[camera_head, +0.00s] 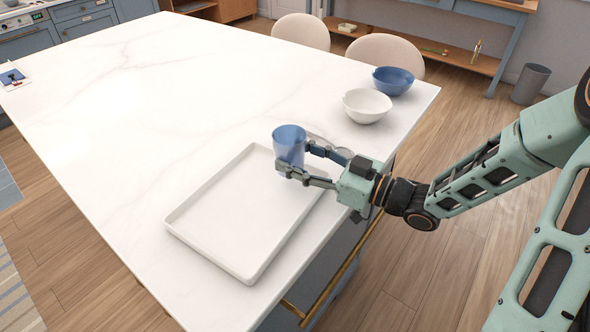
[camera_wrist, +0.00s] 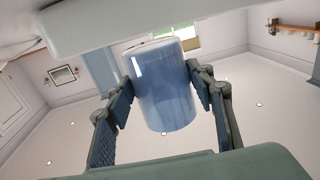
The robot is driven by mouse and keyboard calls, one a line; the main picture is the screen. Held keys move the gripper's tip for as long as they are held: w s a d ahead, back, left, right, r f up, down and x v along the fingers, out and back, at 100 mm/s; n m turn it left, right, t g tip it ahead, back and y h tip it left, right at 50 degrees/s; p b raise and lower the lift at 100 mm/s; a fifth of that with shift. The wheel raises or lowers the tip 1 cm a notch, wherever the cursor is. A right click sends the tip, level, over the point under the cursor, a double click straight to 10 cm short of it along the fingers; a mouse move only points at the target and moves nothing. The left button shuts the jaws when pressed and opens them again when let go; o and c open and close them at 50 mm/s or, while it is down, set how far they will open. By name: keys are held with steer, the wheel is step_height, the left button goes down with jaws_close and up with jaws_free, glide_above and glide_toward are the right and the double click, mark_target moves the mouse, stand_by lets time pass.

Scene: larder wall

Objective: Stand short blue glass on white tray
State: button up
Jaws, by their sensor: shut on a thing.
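The short blue glass (camera_head: 289,146) is see-through and upright in the head view. My gripper (camera_head: 296,160) is shut on it, with a finger on either side. In the wrist view the glass (camera_wrist: 163,88) sits between the two dark finger pads. The white tray (camera_head: 222,236) is rectangular with a low rim and lies on the counter. The glass appears over the tray's far right end in the head view. I cannot tell whether its base touches the tray or hangs above it.
A white bowl (camera_head: 367,105) and a blue bowl (camera_head: 392,80) stand at the counter's right edge. A clear round item (camera_head: 343,153), partly hidden, is behind my gripper. Two pale chairs (camera_head: 301,32) stand beyond the far edge. The marble counter (camera_head: 150,100) left of the tray is clear.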

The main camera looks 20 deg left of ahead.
steer(key=shift+w+a+f+b, duration=0.1)
steer(key=shift+a+f+b, duration=0.05)
steer(key=shift+f, duration=0.8)
steer(key=shift+w+a+f+b, duration=0.1)
steer(key=shift+a+f+b, duration=0.05)
steer(key=shift+f, duration=0.75)
steer(key=shift+s, duration=0.1)
steer(key=shift+f, duration=0.15)
steer(key=o, duration=1.5)
steer(key=shift+c, duration=0.2)
steer(key=shift+r, duration=0.25)
steer(key=v, duration=1.2)
steer(key=shift+d, duration=0.1)
